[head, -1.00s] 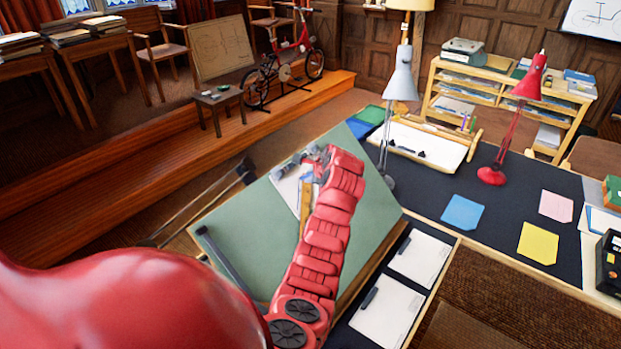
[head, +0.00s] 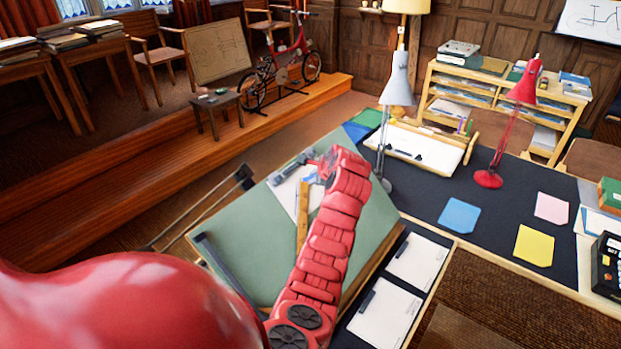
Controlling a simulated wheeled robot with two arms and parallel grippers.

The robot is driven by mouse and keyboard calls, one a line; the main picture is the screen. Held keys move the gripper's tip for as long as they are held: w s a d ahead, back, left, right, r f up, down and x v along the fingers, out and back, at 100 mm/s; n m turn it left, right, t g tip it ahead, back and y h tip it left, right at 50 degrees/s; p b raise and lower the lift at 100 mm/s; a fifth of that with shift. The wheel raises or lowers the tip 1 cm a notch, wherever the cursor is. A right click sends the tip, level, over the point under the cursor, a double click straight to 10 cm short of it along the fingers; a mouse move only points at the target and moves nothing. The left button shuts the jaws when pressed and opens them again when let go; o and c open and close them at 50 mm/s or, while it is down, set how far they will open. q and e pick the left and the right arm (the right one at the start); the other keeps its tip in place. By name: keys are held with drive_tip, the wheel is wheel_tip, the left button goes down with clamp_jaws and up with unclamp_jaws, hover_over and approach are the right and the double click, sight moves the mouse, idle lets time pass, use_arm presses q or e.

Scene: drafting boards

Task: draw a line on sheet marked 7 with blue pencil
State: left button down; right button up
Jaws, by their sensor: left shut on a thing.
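The green drafting board (head: 240,235) is tilted in the middle of the head view. A white sheet (head: 284,196) lies on its upper part, partly behind my left arm; no number on it is readable. My left gripper (head: 316,168) is over the sheet's right side, near the board's upper edge. It is shut on a thin thing, mostly hidden by the wrist; a small blue bit shows just below the fingers, which fits the blue pencil (head: 311,178). I cannot tell whether its tip touches the sheet. My right gripper is out of view.
A wooden ruler (head: 302,212) lies across the sheet beside my forearm. A grey drafting arm (head: 291,165) is at the board's top edge. The white lamp (head: 397,86) and red lamp (head: 524,87) stand on the dark desk, with blue, yellow and pink sheets to the right.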

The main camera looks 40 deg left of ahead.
use_arm(q)
drive_tip(key=shift+d+r, duration=0.6)
drive_tip(key=shift+d, duration=0.05)
drive_tip(key=shift+w+d+r+p, duration=0.15)
drive_tip(key=shift+d+r+p, duration=0.05)
drive_tip(key=shift+r+p, duration=0.35)
drive_tip(key=d+r+p, duration=0.2)
drive_tip(key=d+r, duration=0.1)
drive_tip(key=r, duration=0.2)
drive_tip(key=shift+r+p, duration=0.25)
drive_tip(key=shift+p, duration=0.05)
drive_tip(key=shift+w, duration=0.15)
